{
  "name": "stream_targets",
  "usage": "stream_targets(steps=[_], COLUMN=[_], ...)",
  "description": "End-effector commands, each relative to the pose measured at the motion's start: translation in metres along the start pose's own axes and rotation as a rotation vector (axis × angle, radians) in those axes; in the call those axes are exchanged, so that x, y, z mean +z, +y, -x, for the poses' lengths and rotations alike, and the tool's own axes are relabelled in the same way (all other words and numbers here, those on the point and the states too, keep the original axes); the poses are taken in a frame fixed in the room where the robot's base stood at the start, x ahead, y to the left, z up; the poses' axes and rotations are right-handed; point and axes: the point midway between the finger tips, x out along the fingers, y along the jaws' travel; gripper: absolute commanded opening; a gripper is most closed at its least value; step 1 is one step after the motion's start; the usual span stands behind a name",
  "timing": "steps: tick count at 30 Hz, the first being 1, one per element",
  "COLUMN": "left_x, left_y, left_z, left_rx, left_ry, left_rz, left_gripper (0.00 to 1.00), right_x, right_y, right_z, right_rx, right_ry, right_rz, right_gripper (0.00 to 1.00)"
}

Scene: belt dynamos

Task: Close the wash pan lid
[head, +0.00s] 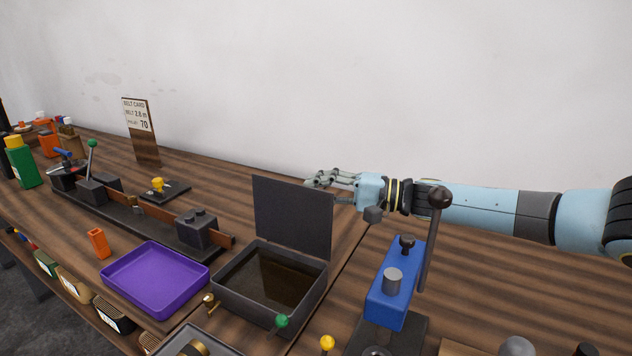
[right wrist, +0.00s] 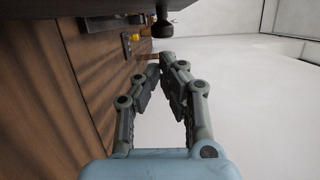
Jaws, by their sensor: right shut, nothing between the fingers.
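The wash pan (head: 270,284) is a dark grey square box on the wooden bench, with dark brown liquid or a brown floor inside. Its lid (head: 292,216) is a flat dark plate standing upright at the pan's back edge, so the pan is open. My right gripper (head: 318,181) is shut and empty, at the upper right edge of the lid, and seems to be behind it; I cannot tell whether it touches. In the right wrist view my right gripper's fingers (right wrist: 168,62) come together at the tips. My left gripper is not in view.
A blue press-like device (head: 396,287) with a dark ball-topped lever (head: 439,199) stands right of the pan, under my right forearm. A purple tray (head: 155,278) lies left of the pan. A long dark rig (head: 135,212) is behind the tray. A white wall rises behind the bench.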

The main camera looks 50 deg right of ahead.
Motion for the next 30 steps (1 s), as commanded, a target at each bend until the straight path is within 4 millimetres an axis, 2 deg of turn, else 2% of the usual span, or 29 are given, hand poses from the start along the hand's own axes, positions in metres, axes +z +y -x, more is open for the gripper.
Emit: stream_targets(steps=[4,16,30], left_x=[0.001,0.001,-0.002], left_y=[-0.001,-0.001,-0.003], left_z=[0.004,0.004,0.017], left_rx=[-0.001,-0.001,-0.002], left_ry=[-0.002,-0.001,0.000], left_rz=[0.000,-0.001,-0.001], left_gripper=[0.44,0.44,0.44], right_x=[0.008,0.008,0.008], right_y=[0.000,0.000,-0.007], right_z=[-0.001,-0.001,0.002], right_rx=[0.000,0.002,0.044], right_ry=[-0.001,0.000,0.000], right_rz=[-0.001,0.009,0.176], right_gripper=[0.00,0.00,0.00])
